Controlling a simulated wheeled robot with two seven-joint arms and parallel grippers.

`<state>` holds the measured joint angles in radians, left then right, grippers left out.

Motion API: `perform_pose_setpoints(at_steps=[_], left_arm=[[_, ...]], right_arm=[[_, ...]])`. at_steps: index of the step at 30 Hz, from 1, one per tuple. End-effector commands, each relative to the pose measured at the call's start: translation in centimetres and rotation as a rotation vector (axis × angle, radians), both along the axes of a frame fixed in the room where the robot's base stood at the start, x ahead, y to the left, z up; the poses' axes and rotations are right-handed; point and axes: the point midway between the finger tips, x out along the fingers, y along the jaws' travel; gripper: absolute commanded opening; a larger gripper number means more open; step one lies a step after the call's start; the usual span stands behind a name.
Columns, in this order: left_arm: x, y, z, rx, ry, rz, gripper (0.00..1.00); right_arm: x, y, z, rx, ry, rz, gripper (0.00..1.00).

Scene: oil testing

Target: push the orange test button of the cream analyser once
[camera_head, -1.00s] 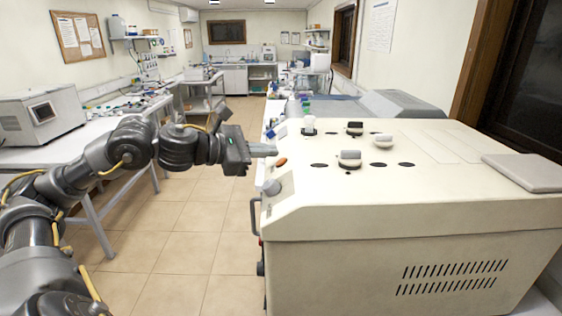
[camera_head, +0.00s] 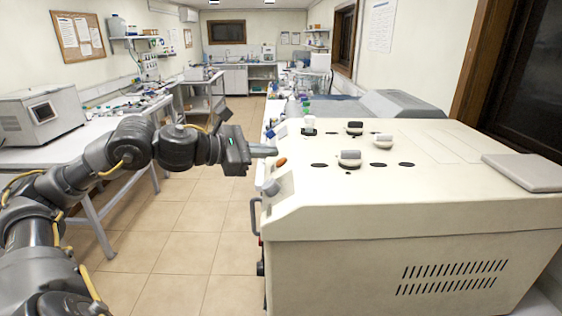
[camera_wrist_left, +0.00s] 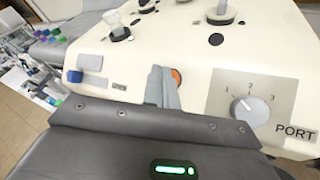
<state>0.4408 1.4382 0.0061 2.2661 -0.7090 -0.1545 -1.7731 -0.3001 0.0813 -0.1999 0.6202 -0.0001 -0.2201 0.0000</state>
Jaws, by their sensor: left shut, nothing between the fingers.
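The cream analyser (camera_head: 400,225) fills the right of the head view. Its orange test button (camera_head: 281,162) is on the sloped left front panel. In the left wrist view the orange button (camera_wrist_left: 176,77) is partly hidden behind the fingers. My left gripper (camera_head: 274,151) is shut and empty, its fingertips close beside the button at the panel edge. In the wrist view the shut fingers (camera_wrist_left: 162,80) overlap the button's left side. I cannot tell whether they touch it. My right gripper is not in view.
A grey dial marked PORT (camera_wrist_left: 250,111) and a blue knob (camera_wrist_left: 75,76) flank the button on the panel. Stoppers and dark openings (camera_head: 350,158) lie on the analyser's top. A white bench (camera_head: 80,147) stands left, with free floor between.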

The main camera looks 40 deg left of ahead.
Motion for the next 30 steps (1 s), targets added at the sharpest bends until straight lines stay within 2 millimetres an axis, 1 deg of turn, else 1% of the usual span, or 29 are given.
perform_pose_setpoints(at_steps=[7, 30], left_arm=[[0.15, -0.39, -0.63, 0.000, 0.000, -0.001, 0.00], [0.30, -0.58, -0.96, -0.001, -0.001, 0.000, 0.00]], right_arm=[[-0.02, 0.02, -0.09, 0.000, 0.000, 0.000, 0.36], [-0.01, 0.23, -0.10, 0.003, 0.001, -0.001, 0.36]])
